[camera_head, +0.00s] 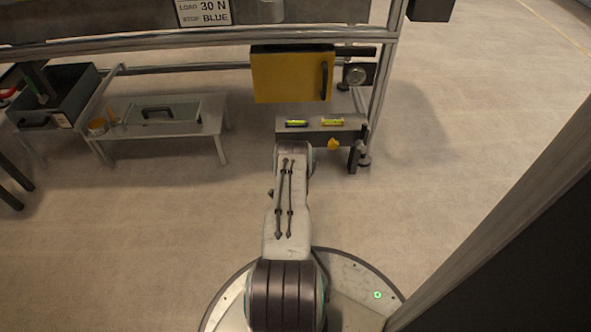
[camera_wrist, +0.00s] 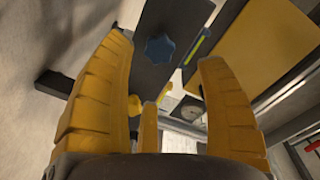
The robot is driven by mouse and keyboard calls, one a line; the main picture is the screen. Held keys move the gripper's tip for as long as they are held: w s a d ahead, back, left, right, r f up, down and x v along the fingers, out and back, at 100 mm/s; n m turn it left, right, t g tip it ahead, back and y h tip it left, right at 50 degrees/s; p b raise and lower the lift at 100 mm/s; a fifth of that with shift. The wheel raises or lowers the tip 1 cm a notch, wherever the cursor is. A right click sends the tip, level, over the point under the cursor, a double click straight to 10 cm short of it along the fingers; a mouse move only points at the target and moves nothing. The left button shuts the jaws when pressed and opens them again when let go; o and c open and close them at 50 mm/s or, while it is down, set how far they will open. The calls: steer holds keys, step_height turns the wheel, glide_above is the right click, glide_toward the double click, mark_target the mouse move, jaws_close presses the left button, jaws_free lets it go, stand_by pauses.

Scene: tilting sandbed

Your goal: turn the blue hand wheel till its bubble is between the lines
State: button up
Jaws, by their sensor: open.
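The blue hand wheel (camera_wrist: 160,48) is a lobed knob on a dark plate in the wrist view. It shows between my fingertips, apart from them, with a gap I cannot measure. My gripper (camera_wrist: 164,52) has yellow ribbed fingers spread open and empty. A green-yellow level vial (camera_wrist: 196,48) in a blue mount sits right of the wheel. In the head view two vials lie on the bench top, the left one blue-ended (camera_head: 297,123) and the other yellow-ended (camera_head: 332,121). Their bubbles are too small to read. My arm hides the blue wheel and my gripper there.
A yellow hand wheel (camera_head: 334,144) is on the bench front, right of my arm. A yellow box (camera_head: 291,75) with a dark handle hangs above the bench. A low table (camera_head: 190,130) stands left. Floor at right is clear.

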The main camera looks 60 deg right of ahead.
steer(key=shift+v, duration=1.8)
